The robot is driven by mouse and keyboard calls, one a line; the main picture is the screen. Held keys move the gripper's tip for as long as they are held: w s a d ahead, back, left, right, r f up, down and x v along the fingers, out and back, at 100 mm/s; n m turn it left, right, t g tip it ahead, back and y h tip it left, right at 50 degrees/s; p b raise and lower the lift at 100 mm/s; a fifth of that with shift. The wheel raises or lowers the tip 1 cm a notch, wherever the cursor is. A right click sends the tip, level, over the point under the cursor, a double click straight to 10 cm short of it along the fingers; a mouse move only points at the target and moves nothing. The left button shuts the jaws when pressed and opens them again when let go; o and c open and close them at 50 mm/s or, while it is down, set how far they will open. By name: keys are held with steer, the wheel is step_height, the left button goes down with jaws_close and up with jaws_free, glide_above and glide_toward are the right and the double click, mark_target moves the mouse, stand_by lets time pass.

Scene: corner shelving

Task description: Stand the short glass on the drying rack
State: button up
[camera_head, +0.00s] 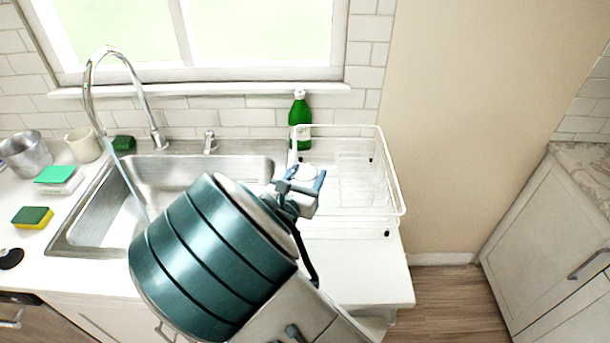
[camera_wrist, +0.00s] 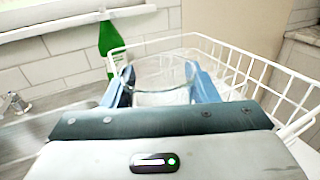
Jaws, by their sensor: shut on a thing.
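The short glass (camera_wrist: 163,75) is clear and sits between the two blue fingers of my gripper (camera_wrist: 165,88) in the wrist view. The fingers are shut on it and its rim shows above them. In the head view my gripper (camera_head: 299,184) is at the left edge of the white wire drying rack (camera_head: 398,193). The glass is mostly hidden there. The rack also shows in the wrist view (camera_wrist: 236,59), behind and to the right of the glass. I cannot tell whether the glass touches the rack.
A green bottle (camera_head: 300,121) stands behind the rack's left corner. The sink (camera_head: 85,214) with running water lies to the left. Sponges (camera_head: 33,217), a cup (camera_head: 82,145) and a metal pot (camera_head: 25,154) stand on the far left. The rack's visible right part looks empty.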

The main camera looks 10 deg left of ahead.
steer(key=o, duration=1.2)
steer(key=shift+s+f, duration=0.1)
steer(key=shift+f, duration=0.25)
steer(key=shift+r, duration=0.25)
steer(key=s, duration=0.4)
steer(key=s+a, duration=0.1)
steer(key=s, duration=0.2)
steer(key=s+a+r+b, duration=0.1)
steer(key=s, duration=0.3)
steer(key=shift+s, duration=0.35)
